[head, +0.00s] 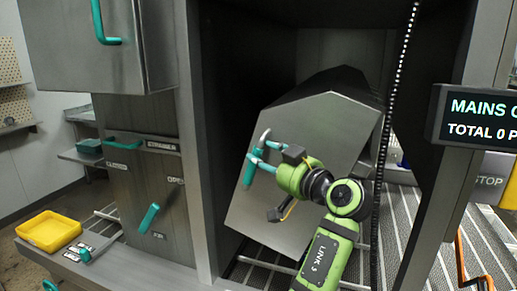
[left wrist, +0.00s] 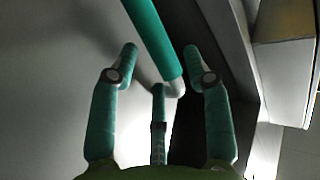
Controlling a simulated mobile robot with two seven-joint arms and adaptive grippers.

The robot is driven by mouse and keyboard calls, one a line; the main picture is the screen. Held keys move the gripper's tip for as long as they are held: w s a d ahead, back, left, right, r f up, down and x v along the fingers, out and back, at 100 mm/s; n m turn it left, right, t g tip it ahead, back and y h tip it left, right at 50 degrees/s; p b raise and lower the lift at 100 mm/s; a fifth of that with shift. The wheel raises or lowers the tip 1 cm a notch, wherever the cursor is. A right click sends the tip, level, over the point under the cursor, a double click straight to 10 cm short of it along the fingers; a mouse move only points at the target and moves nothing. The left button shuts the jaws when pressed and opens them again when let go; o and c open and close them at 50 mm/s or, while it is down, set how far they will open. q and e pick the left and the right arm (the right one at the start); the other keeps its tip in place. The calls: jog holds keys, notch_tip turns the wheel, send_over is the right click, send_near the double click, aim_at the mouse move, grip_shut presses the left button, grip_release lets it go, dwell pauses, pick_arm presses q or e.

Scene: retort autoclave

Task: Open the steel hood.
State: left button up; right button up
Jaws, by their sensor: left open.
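The steel hood (head: 310,150) is a large grey box with a peaked top, in the chamber opening at the middle of the head view. Its teal bar handle (head: 248,177) with a grey bent end is at the hood's left edge. My left gripper (head: 260,153) is open at the handle, its teal fingers around the upper part of the bar. In the left wrist view, the handle (left wrist: 152,38) runs down between the spread fingertips (left wrist: 160,65), with its grey bend near the middle finger. Contact cannot be told. My right gripper is not in view.
A steel post (head: 203,150) stands left of the hood. A beaded chain (head: 391,100) hangs at the right, near a display (head: 475,117). A panel with teal levers (head: 150,217) and a yellow tray (head: 49,231) are at the left. Slatted racks (head: 405,225) lie beside the hood.

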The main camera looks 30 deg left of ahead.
pick_arm(q)
jog(key=shift+p+x, duration=0.5)
jog(key=shift+x, duration=0.95)
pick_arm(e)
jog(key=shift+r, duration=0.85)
pick_arm(q)
grip_shut()
jog(key=shift+f, duration=0.1)
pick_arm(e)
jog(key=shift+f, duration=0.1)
